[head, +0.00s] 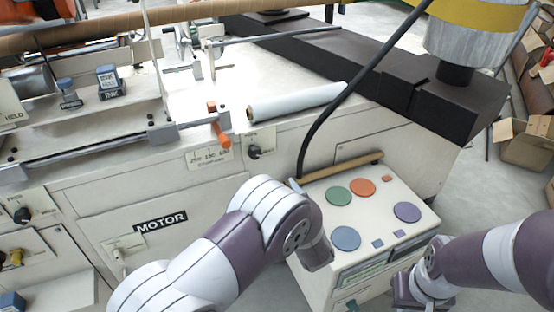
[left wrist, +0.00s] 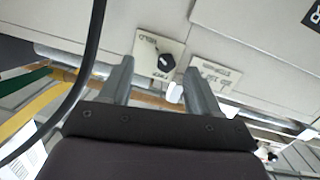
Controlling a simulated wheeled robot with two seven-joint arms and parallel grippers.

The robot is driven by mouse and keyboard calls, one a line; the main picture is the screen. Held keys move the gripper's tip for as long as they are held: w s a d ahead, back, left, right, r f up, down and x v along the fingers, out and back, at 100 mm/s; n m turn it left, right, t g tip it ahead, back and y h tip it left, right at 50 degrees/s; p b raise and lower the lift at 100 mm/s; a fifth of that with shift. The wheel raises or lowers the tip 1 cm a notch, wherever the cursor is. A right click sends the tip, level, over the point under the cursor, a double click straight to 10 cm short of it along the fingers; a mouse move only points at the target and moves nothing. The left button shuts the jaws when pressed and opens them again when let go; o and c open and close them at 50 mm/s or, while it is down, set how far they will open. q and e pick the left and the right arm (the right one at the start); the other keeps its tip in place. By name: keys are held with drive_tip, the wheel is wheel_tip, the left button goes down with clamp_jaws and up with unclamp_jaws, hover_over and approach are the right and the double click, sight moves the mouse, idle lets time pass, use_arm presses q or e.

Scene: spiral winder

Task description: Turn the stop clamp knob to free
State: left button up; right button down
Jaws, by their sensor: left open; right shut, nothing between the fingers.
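The stop clamp knob (head: 254,151) is a small black knob on a pale plate on the machine's front panel, right of a small number plate. In the left wrist view the knob (left wrist: 167,62) shows on its plate, marked HELD and FREE; its exact pointing is too small to tell. My left gripper (left wrist: 157,78) is open, its two fingers either side of the knob in that view, with no contact visible. In the head view its fingers are hidden by my arm. My right gripper (head: 408,292) is shut and empty at the lower right, beside the button box and far from the knob.
An orange handle (head: 219,124) and a white roll (head: 296,101) lie just above the knob. A button box (head: 400,185) with coloured discs stands to its right. A black cable (head: 335,105) hangs past it. A MOTOR label (head: 160,222) is at lower left.

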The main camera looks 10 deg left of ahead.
sight(256, 155)
use_arm(q)
drive_tip(key=shift+n+y, duration=0.3)
drive_tip(key=shift+y, duration=0.5)
drive_tip(key=r+b+x, duration=0.1)
drive_tip(key=x, duration=0.3)
drive_tip(key=a+r+b+x, duration=0.1)
drive_tip(key=x, duration=0.8)
drive_tip(key=shift+s+a+r+b, duration=0.15)
drive_tip(key=shift+s+r+b, duration=0.25)
drive_tip(key=c, duration=1)
